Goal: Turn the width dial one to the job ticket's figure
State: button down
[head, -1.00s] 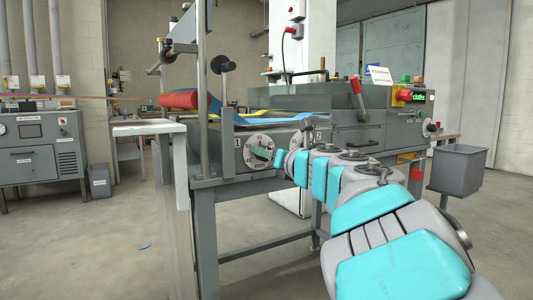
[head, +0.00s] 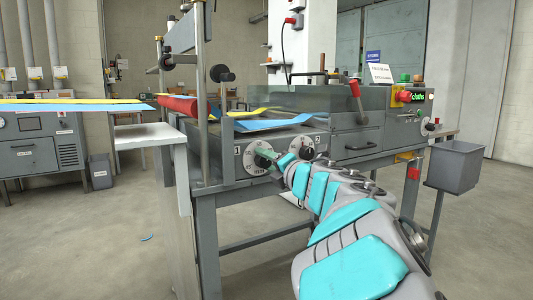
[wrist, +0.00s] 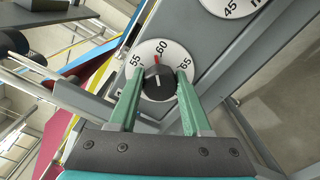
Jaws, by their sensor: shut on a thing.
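Width dial one (head: 250,164) is a white round dial on the machine's front panel, on the left beside a "1" plate. Its black knob (wrist: 158,84) sits between the two green fingers of my gripper (wrist: 160,74), which are shut on it. In the wrist view the white dial face (wrist: 176,52) reads 55, 60 and 65, with a red mark beside the 60. My gripper (head: 272,154) also shows in the head view, reaching the dial from the right. A white card (head: 381,73), perhaps the job ticket, stands on the machine; its print is too small to read.
A second dial (head: 307,141) is close by on the right, with its edge (wrist: 235,8) in the wrist view. A red-handled lever (head: 355,88) and a grey bin (head: 456,166) stand further right. Blue cloth (head: 270,122) lies above the panel. Floor at left is open.

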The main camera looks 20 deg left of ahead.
jog(key=shift+f+m+p, duration=0.1)
jog(key=shift+m+p, duration=0.6)
jog(key=shift+m, duration=0.5)
jog(key=shift+c, duration=1.8)
grip_release()
jog(key=shift+d, duration=0.1)
jog(key=v, duration=0.7)
jog(key=shift+s+d+b, duration=0.2)
jog(key=shift+s+b, duration=0.05)
jog(key=shift+b, duration=0.05)
jog(key=shift+d, duration=0.1)
